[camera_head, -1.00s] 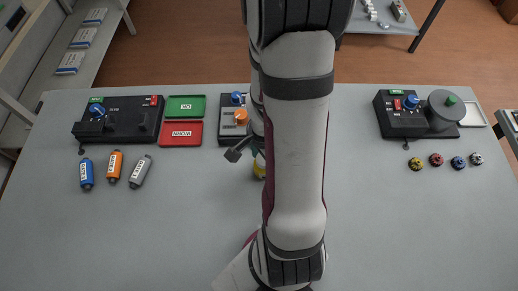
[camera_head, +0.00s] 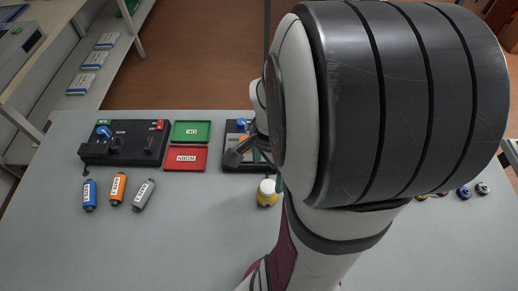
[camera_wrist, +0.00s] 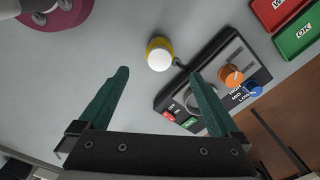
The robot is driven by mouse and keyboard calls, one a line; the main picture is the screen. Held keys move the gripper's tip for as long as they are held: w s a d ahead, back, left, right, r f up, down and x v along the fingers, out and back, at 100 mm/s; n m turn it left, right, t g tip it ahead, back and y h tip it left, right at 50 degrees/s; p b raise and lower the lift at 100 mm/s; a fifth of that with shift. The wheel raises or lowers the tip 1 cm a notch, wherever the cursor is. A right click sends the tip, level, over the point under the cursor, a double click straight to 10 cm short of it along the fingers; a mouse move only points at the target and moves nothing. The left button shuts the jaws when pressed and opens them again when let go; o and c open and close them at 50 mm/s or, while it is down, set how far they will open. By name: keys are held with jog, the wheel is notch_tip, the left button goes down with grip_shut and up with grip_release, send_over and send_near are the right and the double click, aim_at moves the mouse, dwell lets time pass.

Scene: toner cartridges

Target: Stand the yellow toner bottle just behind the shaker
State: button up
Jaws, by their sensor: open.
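The yellow toner bottle (camera_head: 266,198) has a white cap and stands upright on the table, on the near side of the middle black device (camera_head: 234,163). In the wrist view the bottle (camera_wrist: 154,43) is seen from above, a little apart from that device (camera_wrist: 166,98), which has an orange knob, a blue knob and HIGH, MID and LOW marks. No readable label tells which device is the shaker. My gripper (camera_wrist: 158,73) is open and empty, its teal fingers apart with the bottle beyond the gap between the tips. In the head view my arm hides most of the gripper.
Green (camera_head: 191,132) and red (camera_head: 186,158) trays lie left of the middle device, with another black device (camera_head: 124,143) beyond. Blue (camera_head: 90,195), orange (camera_head: 117,188) and grey (camera_head: 143,194) bottles lie at left. Small coloured pieces (camera_head: 463,192) show at right. My arm hides much of the right side.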

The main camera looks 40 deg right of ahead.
jog(key=s+a+r+n+y, duration=0.1)
jog(key=s+a+r+n, duration=0.2)
jog(key=a+n, duration=0.4)
jog(key=s+a+r+n, duration=0.3)
jog(key=a+r+n, duration=0.2)
jog(key=a, duration=0.6)
jog(key=n, duration=0.2)
jog(key=shift+a+n+y, duration=0.15)
jog(key=shift+n+y, duration=0.25)
